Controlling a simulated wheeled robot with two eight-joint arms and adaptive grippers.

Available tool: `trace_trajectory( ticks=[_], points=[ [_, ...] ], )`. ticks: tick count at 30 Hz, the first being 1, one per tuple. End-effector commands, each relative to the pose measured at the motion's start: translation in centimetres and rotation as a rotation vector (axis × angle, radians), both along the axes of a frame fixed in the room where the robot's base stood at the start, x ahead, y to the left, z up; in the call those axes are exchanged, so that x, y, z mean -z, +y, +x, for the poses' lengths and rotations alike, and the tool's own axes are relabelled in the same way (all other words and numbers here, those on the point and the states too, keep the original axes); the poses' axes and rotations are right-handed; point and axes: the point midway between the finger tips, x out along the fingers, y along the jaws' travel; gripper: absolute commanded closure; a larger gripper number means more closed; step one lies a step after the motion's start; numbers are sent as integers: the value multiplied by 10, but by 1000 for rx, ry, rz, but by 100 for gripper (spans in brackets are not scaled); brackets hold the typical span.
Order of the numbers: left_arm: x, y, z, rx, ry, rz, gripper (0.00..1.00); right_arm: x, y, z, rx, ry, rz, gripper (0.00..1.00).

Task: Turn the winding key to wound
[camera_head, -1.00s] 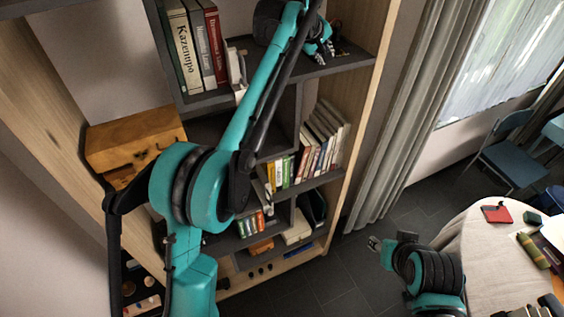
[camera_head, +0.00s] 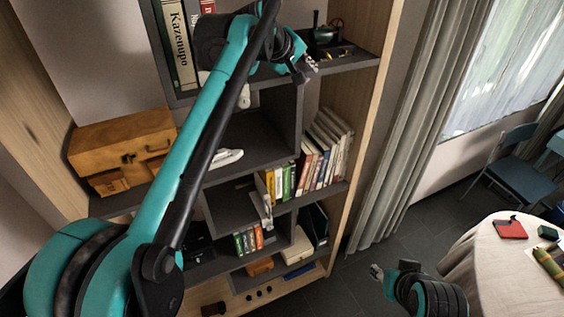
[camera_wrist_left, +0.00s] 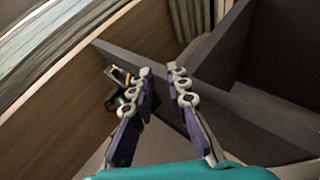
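No winding key can be made out for certain. A small dark mechanism with a reddish ring (camera_head: 335,24) stands on the upper right shelf. Small items (camera_head: 342,52), partly yellow, lie in front of it. My left gripper (camera_head: 305,68) is at that shelf's front edge, left of these items, touching none that I can see. In the left wrist view its fingers (camera_wrist_left: 159,72) are apart with nothing between them. A small dark, yellow and red object (camera_wrist_left: 121,88) shows beyond the left finger. My right gripper (camera_head: 376,272) is low over the floor, too small to read.
The bookcase's shelf edge (camera_head: 350,64) and wooden side panel (camera_head: 385,80) bound the space around my left gripper. Books (camera_head: 325,145) and a wooden box (camera_head: 125,145) fill other shelves. A curtain (camera_head: 430,110) and a round table (camera_head: 485,255) are on the right.

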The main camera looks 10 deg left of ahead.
Motion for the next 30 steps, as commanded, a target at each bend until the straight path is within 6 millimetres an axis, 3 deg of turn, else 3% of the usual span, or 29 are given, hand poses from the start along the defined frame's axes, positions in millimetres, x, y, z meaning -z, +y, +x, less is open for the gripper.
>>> trace_trajectory(
  ticks=[1,18,30],
  points=[
    [13,2,-6,6,0,15,84,10,0,0,0,0,0,60],
    [109,23,-75,88,0,193,84,63,0,0,0,0,0,60],
    [169,36,-115,135,3,291,84,92,0,0,0,0,0,60]
  ],
)
